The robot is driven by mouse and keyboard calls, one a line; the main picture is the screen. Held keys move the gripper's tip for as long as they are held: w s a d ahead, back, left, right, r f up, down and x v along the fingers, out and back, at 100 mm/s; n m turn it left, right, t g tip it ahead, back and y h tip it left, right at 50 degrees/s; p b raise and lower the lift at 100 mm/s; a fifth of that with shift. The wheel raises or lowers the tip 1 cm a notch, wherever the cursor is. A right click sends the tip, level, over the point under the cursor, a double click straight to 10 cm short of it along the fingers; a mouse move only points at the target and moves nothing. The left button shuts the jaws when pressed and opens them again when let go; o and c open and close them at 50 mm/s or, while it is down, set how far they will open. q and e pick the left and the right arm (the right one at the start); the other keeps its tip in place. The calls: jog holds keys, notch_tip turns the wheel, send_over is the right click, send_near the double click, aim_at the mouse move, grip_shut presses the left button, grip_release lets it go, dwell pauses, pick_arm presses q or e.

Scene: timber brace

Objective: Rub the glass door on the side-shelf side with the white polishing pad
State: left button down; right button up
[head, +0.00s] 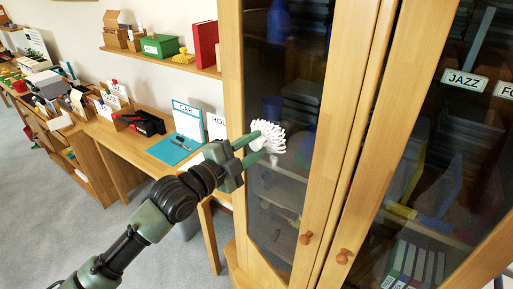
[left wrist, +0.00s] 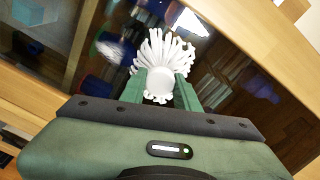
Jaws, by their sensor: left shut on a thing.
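The white polishing pad (head: 269,137) has a shaggy fringe and is at the left glass door (head: 285,105) of the wooden cabinet, the door nearer the wall shelf. My left gripper (head: 258,141) is shut on the pad. In the left wrist view the pad (left wrist: 162,62) sits between the green fingers, with its fringe toward the dark glass (left wrist: 235,60). The pad is at or very close to the glass; I cannot tell if it presses on it. My right gripper is in neither view.
The right glass door (head: 430,150) has JAZZ labels behind it. Round wooden knobs (head: 306,238) stick out low on both doors. A wall shelf (head: 160,58) holds a green box and a red binder. A desk (head: 140,140) stands left of the cabinet. Grey carpet is clear at lower left.

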pick_arm(q)
jog(key=shift+s+a, duration=0.1)
jog(key=shift+s+a+p, duration=0.35)
jog(key=shift+s+a, duration=0.15)
jog(key=shift+s, duration=0.05)
jog(key=shift+p+v, duration=0.35)
jog(key=shift+v, duration=1.8)
jog(key=v, duration=0.3)
jog(key=shift+p, duration=0.35)
jog(key=shift+w, duration=0.1)
jog(key=shift+f, duration=0.1)
